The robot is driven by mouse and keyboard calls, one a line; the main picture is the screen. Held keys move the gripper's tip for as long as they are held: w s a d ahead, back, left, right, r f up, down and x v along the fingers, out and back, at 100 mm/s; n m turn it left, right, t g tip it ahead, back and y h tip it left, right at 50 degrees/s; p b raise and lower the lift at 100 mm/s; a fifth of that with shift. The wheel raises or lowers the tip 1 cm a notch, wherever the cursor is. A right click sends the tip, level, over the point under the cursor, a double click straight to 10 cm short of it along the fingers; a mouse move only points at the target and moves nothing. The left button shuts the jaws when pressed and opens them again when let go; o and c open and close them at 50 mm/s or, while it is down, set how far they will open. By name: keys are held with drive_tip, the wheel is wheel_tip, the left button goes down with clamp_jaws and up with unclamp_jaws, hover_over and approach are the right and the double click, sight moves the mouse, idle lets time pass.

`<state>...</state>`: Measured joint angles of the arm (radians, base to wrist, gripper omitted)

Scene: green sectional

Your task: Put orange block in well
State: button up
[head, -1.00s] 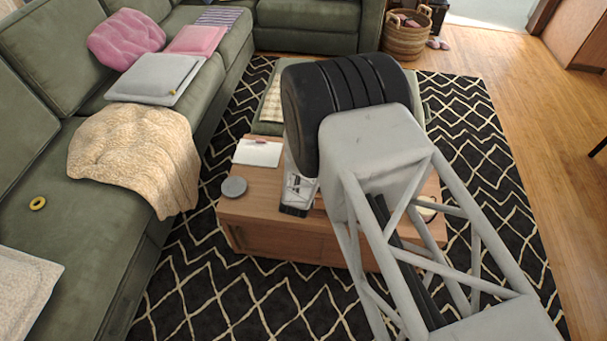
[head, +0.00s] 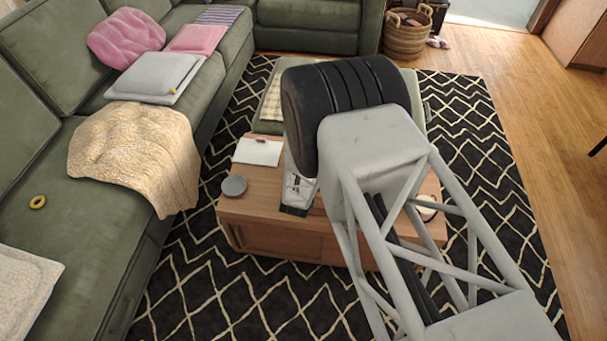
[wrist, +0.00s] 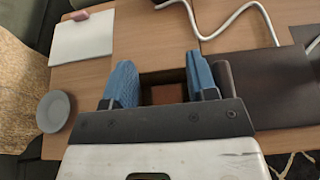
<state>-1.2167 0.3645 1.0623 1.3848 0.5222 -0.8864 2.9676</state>
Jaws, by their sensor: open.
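My gripper (wrist: 160,64) is open in the wrist view, its two blue fingers apart and pointing at the wooden table (wrist: 105,88). Between and beyond the fingers is a dark square opening, the well (wrist: 150,78), in the tabletop. A reddish-brown surface shows inside it; I cannot tell whether this is the orange block or the well's floor. No clearly orange block shows elsewhere. In the head view my arm hides the fingers and the well; only my white wrist shows above the table (head: 262,192).
A white pad (wrist: 82,40) with a small pinkish item (wrist: 78,15) and a grey round dish (wrist: 53,111) lie left of the gripper. A white cable (wrist: 235,15) and a dark flat panel (wrist: 275,85) lie to the right. The green sofa (head: 60,225) stands left of the table.

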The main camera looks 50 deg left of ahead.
drive_tip(key=shift+d+r, duration=0.2)
drive_tip(key=shift+r, duration=0.05)
drive_tip(key=shift+v, duration=1)
drive_tip(key=v, duration=1)
drive_tip(key=shift+r, duration=0.25)
drive_tip(key=shift+a, duration=0.15)
